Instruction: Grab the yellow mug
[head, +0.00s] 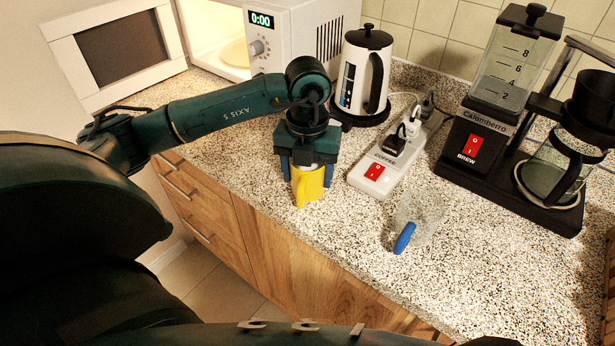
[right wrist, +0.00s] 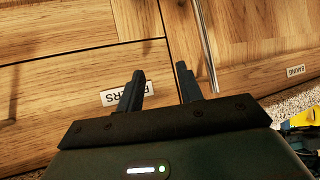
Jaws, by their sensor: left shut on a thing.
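The yellow mug (head: 307,187) is near the front edge of the speckled counter in the head view. My left gripper (head: 306,168) comes down over it from above and is shut on it; its blue fingers show at the mug's upper part. I cannot tell whether the mug's base touches the counter. My right gripper (right wrist: 160,92) shows in the right wrist view with its two fingers apart and nothing between them. It faces wooden cabinet fronts. A small yellow patch shows at the right edge of that view.
A power strip (head: 388,165) with a red switch lies right of the mug. A clear cup with a blue handle (head: 404,238) is nearer the front. A kettle (head: 362,77), an open microwave (head: 318,40) and a coffee maker (head: 474,135) stand behind. Counter between cup and mug is clear.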

